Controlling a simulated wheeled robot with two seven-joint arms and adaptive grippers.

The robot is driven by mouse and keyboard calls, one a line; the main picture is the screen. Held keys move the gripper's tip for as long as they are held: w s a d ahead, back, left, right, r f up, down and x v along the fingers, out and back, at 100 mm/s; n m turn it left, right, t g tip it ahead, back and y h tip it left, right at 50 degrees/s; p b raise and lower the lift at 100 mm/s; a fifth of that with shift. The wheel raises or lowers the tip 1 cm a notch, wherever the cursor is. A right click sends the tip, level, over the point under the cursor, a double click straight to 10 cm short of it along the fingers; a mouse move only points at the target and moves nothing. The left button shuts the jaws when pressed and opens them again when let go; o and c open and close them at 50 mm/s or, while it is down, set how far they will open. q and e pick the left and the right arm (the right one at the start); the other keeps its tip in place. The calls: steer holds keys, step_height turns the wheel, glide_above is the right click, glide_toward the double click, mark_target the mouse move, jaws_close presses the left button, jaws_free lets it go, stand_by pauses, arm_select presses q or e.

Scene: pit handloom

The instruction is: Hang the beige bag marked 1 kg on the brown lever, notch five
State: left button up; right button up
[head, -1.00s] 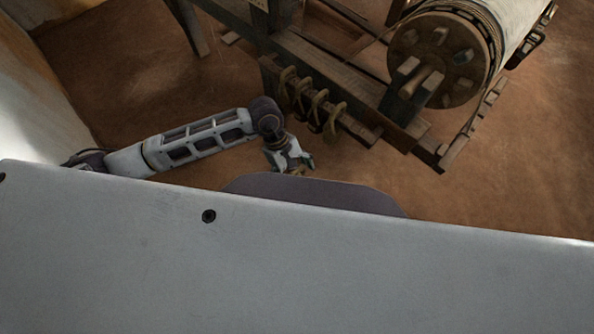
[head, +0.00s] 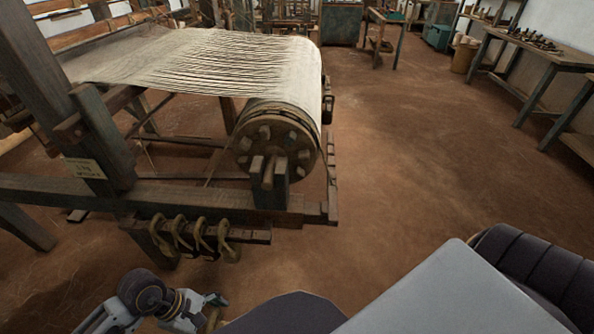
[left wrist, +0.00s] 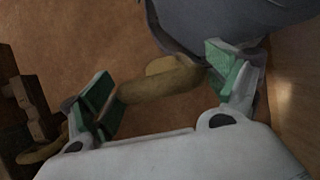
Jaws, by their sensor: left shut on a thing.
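My left gripper (head: 212,312) is at the bottom of the head view, in front of the loom. In the left wrist view its green-padded fingers (left wrist: 160,85) are shut on a tan, rope-like piece (left wrist: 165,82), which could be the beige bag's loop. No bag body or 1 kg mark can be read. A brown notched bar (head: 332,175), possibly the lever, runs beside the beam's right end, clear of my gripper. Its notches are too small to count. My right gripper is out of view.
Several tan loops (head: 203,236) hang from a wooden rail (head: 245,235) on the loom's front. The cloth beam (head: 275,145) stands above it. A small card (head: 85,168) is on the left post. The floor (head: 400,170) to the right is open. Benches line the right wall.

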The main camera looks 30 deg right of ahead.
arm_select(q)
steer(key=shift+w, duration=0.1)
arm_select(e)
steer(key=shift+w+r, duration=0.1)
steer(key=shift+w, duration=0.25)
arm_select(q)
steer(key=shift+w+a, duration=0.1)
steer(key=shift+w+a+f+m, duration=0.2)
steer(key=shift+w+a+m, duration=0.1)
steer(key=shift+w+m, duration=0.1)
steer(key=w+a+f+m+g+y+p, duration=0.2)
steer(key=w+a+m, duration=0.8)
steer(key=a, duration=0.5)
steer(key=shift+w+f+y+p, duration=0.15)
steer(key=shift+w+y+p, duration=0.8)
steer(key=shift+p, duration=0.2)
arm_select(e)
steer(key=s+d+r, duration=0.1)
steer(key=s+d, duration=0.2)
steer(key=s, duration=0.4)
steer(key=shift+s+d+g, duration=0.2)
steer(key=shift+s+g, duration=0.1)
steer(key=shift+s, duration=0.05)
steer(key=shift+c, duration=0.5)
